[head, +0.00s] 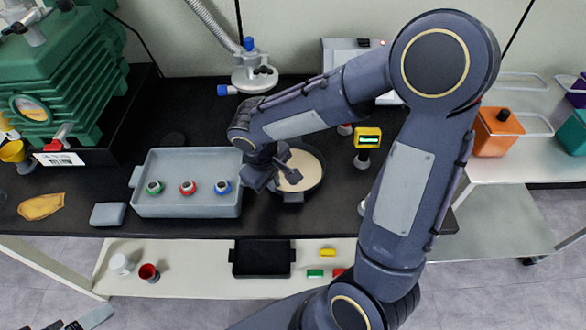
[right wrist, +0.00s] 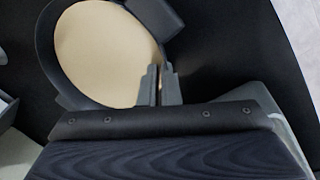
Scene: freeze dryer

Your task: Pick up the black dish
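The black dish (head: 319,165) is round, with a cream-coloured filling and small side handles. It is on the dark bench, right of the grey tray. My right gripper (head: 292,178) is at the dish's left side and hides part of it. In the right wrist view, the two fingers (right wrist: 160,85) are close together at the rim of the dish (right wrist: 62,72), one over the filling and one outside. They appear shut on the rim, though the contact is partly hidden. My left gripper is not clearly visible; grey parts show at the bottom left corner.
The grey tray (head: 185,207) holds green, red and blue-topped vials. A small yellow device (head: 368,138) stands right of the dish, partly beside my arm. A black tray (head: 262,273) is on the lower shelf. A green machine (head: 70,60) stands at the back left.

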